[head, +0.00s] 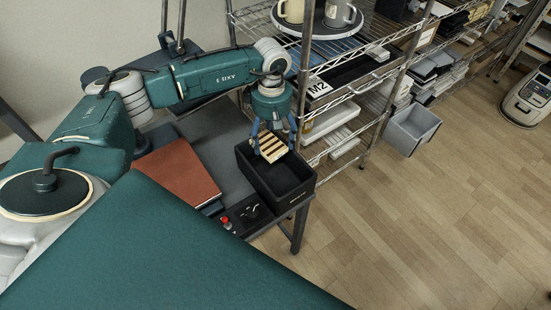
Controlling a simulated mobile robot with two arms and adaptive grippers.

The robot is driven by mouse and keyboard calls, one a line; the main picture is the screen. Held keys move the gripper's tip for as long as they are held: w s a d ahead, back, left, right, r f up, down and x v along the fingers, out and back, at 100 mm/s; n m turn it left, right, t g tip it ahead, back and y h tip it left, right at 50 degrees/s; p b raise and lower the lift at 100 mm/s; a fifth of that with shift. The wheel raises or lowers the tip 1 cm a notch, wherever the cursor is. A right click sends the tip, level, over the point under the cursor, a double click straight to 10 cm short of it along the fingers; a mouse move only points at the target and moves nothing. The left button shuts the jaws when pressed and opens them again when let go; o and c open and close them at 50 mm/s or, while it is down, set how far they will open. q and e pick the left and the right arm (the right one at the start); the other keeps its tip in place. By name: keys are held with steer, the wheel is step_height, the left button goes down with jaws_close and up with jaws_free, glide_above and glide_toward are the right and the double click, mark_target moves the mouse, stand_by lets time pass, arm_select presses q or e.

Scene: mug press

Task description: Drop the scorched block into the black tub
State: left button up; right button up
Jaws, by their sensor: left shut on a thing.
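My left gripper (270,133) is shut on a block (273,149) with light wood and dark stripes, the scorched block. It holds the block, tilted, over the black tub (297,186). The block overlaps the tub's back part in the head view; I cannot tell its exact height above the rim. The black tub is open-topped and stands at the right end of a dark table. My right gripper does not show.
A reddish-brown board (172,172) lies on the table left of the tub. A small control box with a red button (227,222) sits in front. A wire shelf (345,92) with mugs on a round tray (318,27) stands behind. A grey bin (412,130) is on the wooden floor.

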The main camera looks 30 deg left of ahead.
arm_select(q)
steer(key=shift+f, duration=0.3)
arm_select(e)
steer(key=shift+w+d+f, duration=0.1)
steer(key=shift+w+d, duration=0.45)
arm_select(q)
steer(key=o, duration=1.3)
steer(key=shift+r, duration=0.25)
step_height(320, 180, up, 12)
steer(key=shift+f, duration=0.2)
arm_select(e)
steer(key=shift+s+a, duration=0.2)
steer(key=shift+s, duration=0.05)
